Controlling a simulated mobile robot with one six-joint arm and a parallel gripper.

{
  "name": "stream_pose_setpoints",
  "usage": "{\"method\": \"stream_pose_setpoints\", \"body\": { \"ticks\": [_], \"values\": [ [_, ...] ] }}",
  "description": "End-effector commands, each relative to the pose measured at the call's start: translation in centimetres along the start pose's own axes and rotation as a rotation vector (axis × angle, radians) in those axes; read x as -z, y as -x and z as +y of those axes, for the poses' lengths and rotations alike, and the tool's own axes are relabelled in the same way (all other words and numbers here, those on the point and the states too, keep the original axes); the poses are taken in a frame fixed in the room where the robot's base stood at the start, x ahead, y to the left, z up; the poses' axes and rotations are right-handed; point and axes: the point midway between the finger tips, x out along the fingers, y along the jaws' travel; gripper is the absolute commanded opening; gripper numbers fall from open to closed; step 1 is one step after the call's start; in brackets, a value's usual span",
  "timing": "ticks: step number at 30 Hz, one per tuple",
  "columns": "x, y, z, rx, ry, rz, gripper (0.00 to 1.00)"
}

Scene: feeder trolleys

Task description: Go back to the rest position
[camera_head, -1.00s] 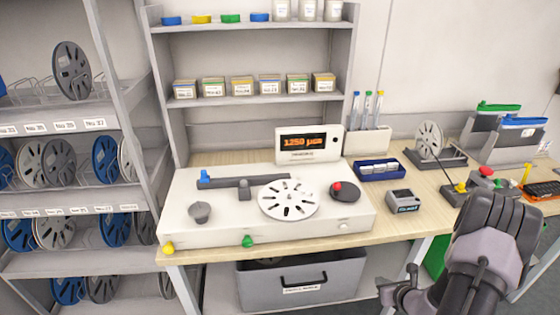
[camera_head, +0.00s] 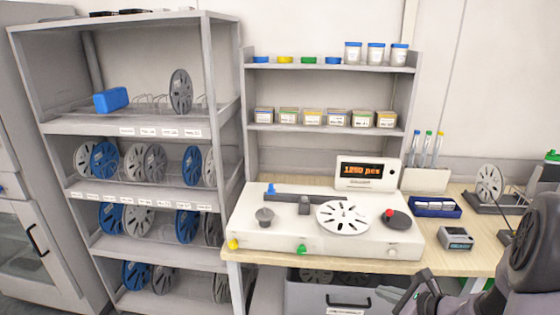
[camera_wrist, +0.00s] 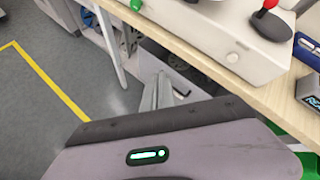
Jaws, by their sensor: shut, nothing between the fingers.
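My arm (camera_head: 532,245) shows at the lower right of the head view, bent in front of the right part of the bench. My gripper (camera_head: 424,290) is low, by the bench's front edge and near the grey drawer (camera_head: 305,297). It is shut and holds nothing. In the wrist view, a grey-purple part of my own arm with a green light fills the bottom.
The bench (camera_head: 466,262) holds a white counting machine (camera_head: 285,236) with a reel disc (camera_head: 343,217). A shelf rack (camera_head: 100,125) of blue and grey reels stands left. In the wrist view, open grey floor (camera_wrist: 35,110) with a yellow line lies left.

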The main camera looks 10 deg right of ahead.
Motion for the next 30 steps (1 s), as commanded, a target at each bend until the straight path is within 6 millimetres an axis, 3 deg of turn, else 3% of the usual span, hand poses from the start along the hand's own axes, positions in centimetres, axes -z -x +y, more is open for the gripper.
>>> {"method": "stream_pose_setpoints", "body": {
  "ticks": [1, 3, 5, 6, 9, 12, 15, 18, 30],
  "values": [
    [-3.8, 0.6, 1.6, -0.056, 0.123, -0.023, 0.00],
    [-9.3, 2.2, 5.4, -0.164, 0.347, -0.054, 0.00],
    [-13.6, 4.4, 9.8, -0.267, 0.587, -0.075, 0.00],
    [-15.9, 6.4, 12.9, -0.334, 0.766, -0.082, 0.00],
    [-18.5, 12.1, 19.9, -0.464, 1.238, -0.068, 0.00],
    [-18.1, 16.8, 23.2, -0.506, 1.621, -0.016, 0.00],
    [-17.3, 19.7, 24.1, -0.497, 1.870, 0.043, 0.00],
    [-16.9, 21.0, 24.0, -0.480, 1.989, 0.082, 0.00],
    [-16.8, 21.2, 24.0, -0.477, 2.012, 0.092, 0.00]
  ]
}}
